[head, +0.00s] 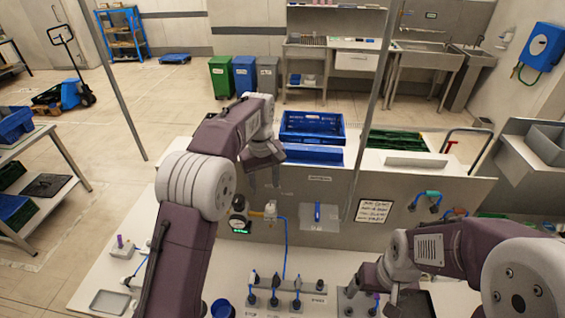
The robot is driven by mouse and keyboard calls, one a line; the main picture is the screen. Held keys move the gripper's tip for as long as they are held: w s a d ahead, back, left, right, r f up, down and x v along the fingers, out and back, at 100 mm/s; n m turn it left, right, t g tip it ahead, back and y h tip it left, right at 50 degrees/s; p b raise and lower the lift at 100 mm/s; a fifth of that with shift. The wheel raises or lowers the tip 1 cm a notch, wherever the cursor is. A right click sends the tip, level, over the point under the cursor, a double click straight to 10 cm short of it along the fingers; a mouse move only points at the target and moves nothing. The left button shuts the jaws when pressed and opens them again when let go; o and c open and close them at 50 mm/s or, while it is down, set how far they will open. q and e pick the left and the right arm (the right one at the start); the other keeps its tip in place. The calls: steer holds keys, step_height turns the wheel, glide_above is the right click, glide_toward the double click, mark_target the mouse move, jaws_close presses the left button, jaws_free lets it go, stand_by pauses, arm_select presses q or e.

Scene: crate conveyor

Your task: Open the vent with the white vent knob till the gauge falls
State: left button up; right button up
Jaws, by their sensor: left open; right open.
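A dark round gauge (239,204) is on the grey upright panel, with a small lit green display (241,231) below it. Right of the gauge is a small cream-white fitting (270,210) with a blue hose; it looks like the vent knob, but its shape is too small to tell. The gauge's needle cannot be read. My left gripper (264,178) is open and empty, fingers pointing down, above the cream-white fitting in the picture and apart from it. My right gripper (378,301) is low at the right, over the bench, open, its fingers partly hidden.
A blue-handled plate (318,213) and a printed sign (374,211) are on the panel. Several dark-topped valves stand on a bench block (290,298). A blue crate (312,127) and a green crate (393,141) are behind the panel. A grey tray (109,302) lies at left.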

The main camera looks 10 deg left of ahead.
mark_target(270, 207)
arm_select(q)
steer(key=shift+g, duration=0.4)
steer(key=f+p, duration=0.1)
steer(key=f, duration=0.1)
steer(key=d+f+p, duration=0.1)
steer(key=f+p, duration=0.1)
steer(key=f, duration=0.1)
steer(key=f+p, duration=0.1)
steer(key=f, duration=0.1)
steer(key=shift+d+f+p, duration=0.3)
steer(key=shift+p, duration=0.05)
steer(key=shift+s+a+f, duration=0.1)
steer(key=shift+s+f, duration=0.05)
steer(key=shift+f, duration=0.1)
steer(key=shift+s+a, duration=0.1)
steer(key=shift+s, duration=0.2)
steer(key=shift+w+f, duration=0.15)
steer(key=shift+w, duration=0.1)
steer(key=c, duration=0.9)
jaws_close()
arm_select(e)
step_height(270, 207, up, 7)
steer(key=shift+s+r, duration=0.2)
steer(key=shift+s, duration=0.15)
